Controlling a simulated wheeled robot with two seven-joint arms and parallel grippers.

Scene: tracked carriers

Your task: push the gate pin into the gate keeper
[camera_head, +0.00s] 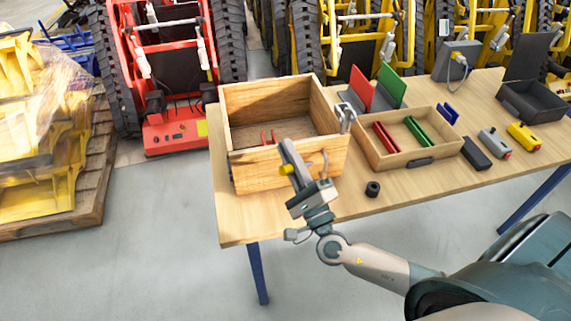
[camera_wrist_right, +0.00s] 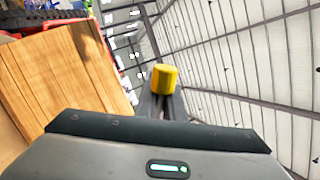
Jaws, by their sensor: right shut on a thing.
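A yellow knob (camera_head: 286,169), which looks like the head of the gate pin, is at the fingers of my right gripper (camera_head: 288,156). In the right wrist view the yellow knob (camera_wrist_right: 164,78) sits between the two dark fingers (camera_wrist_right: 161,103), which are close together on it. The rest of the pin is hidden. The gripper is in front of the front wall of a wooden crate (camera_head: 245,168). A metal bracket (camera_head: 346,117), perhaps the gate keeper, is on the crate's right side, apart from the knob. I cannot tell whether the pin touches anything. My left gripper is not in view.
A shallow wooden tray (camera_head: 395,160) with red and green bars stands right of the crate. A small black ring (camera_head: 372,189) lies in front of it. Red (camera_head: 361,87) and green (camera_head: 392,84) panels stand behind. A black open box (camera_head: 530,101) is far right.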

